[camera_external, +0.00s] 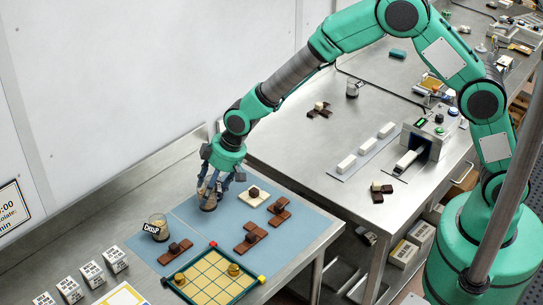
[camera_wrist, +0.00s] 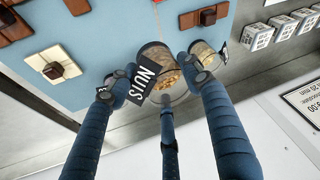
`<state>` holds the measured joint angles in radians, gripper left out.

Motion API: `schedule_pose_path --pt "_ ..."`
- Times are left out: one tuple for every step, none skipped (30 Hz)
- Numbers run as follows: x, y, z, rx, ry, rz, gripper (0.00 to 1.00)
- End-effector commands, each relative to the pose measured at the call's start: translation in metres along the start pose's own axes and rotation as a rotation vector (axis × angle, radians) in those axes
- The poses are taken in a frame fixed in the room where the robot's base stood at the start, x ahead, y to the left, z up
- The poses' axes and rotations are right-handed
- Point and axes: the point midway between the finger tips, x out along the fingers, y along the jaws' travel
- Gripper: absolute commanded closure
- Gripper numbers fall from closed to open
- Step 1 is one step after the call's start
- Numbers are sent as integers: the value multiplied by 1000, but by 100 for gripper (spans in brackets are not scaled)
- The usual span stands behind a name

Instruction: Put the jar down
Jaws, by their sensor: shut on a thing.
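In the external view my gripper (camera_external: 209,188) points down over the back part of the blue mat (camera_external: 185,212). The held jar (camera_external: 209,205) shows only as a small dark shape under the fingers. I cannot tell whether its base touches the mat. A second jar (camera_external: 157,226), labelled "CHUP", stands apart near the mat's left edge.
Brown pieces with dark tops (camera_external: 252,236) lie on the mat right of and in front of my gripper. A yellow gridded tray (camera_external: 213,262) is at the front. White labelled boxes (camera_external: 92,272) line the left. Some bare mat lies between the jars.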

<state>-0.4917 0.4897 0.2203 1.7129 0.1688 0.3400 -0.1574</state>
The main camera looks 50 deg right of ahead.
Motion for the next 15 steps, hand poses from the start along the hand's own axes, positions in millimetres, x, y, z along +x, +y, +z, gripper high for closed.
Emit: schedule_pose_path --pt "2 -23 1 -28 -1 -14 80" --pt "2 -35 1 -43 -1 -21 80" --pt "2 -51 2 -63 -2 -31 80" --pt "3 -63 3 -79 -3 -39 80" --pt "3 -75 4 -93 -3 -46 80" --pt "3 -91 6 -113 -4 -56 80" --pt "3 -102 7 -128 -5 -64 80" --pt "3 -114 9 -143 -5 -71 80" --pt "3 -128 11 -160 -6 -80 80" --pt "2 -138 12 -172 -6 -87 80" --pt "2 -147 14 -184 -7 -92 80" --pt "2 -158 16 -200 -7 -99 80" --pt "2 -166 17 -210 -8 -105 80" --pt "1 -173 18 -217 -8 -109 80" --pt "1 -182 20 -229 -8 -116 80"
